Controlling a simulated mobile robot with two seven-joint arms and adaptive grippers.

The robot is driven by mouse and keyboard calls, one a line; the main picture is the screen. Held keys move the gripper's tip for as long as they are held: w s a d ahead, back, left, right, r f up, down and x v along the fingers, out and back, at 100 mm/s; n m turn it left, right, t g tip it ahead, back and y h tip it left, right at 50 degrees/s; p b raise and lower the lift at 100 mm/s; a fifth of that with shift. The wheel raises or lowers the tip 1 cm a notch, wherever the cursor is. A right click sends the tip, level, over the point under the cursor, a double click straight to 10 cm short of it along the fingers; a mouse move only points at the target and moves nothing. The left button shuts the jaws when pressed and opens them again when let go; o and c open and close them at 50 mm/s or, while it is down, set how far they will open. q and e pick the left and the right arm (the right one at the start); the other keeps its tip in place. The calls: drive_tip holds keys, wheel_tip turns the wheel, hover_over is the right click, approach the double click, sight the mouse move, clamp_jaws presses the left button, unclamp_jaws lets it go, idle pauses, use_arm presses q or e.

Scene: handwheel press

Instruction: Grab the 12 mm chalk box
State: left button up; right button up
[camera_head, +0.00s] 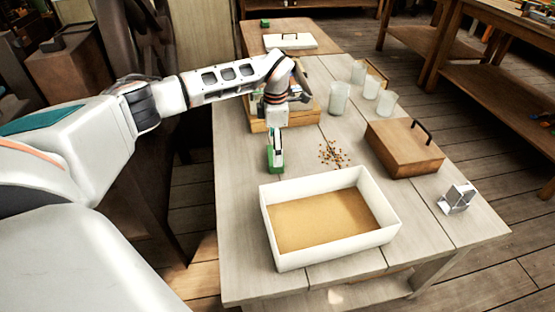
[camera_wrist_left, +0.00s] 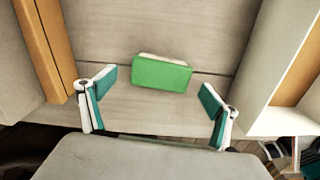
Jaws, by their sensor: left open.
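A green box with a pale edge (camera_wrist_left: 162,73), which I take for the chalk box, lies on the table between the fingertips of my left gripper (camera_wrist_left: 157,83) in the wrist view. The two fingers are spread, with gaps on both sides of the box. I cannot read any size on it. In the head view the green box (camera_head: 274,162) shows below my left gripper (camera_head: 277,143), partly covered by its fingers. How far the fingertips are above the table is hard to tell. My right gripper is not in view.
A white tray with a tan bottom (camera_head: 391,222) stands just in front. A wooden box (camera_head: 258,127) stands behind the gripper. Scattered small bits (camera_head: 333,153), frosted jars (camera_head: 339,99), a wooden case (camera_head: 405,150) and a metallic piece (camera_head: 457,197) are to the right.

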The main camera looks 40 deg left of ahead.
use_arm(q)
wheel_tip(320, 180, down, 4)
drive_tip(key=shift+s+r+b, duration=0.1)
drive_tip(key=shift+s+b, duration=0.05)
drive_tip(key=shift+b, duration=0.25)
drive_tip(key=shift+r, duration=0.15)
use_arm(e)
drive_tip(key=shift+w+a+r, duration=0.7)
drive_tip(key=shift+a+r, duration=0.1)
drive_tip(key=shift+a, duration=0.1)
use_arm(q)
drive_tip(key=c, duration=1.1)
drive_tip(key=shift+c, duration=0.8)
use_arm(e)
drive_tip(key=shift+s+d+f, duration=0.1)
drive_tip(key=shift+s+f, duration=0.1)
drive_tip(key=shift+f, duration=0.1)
use_arm(q)
drive_tip(key=shift+r, duration=0.1)
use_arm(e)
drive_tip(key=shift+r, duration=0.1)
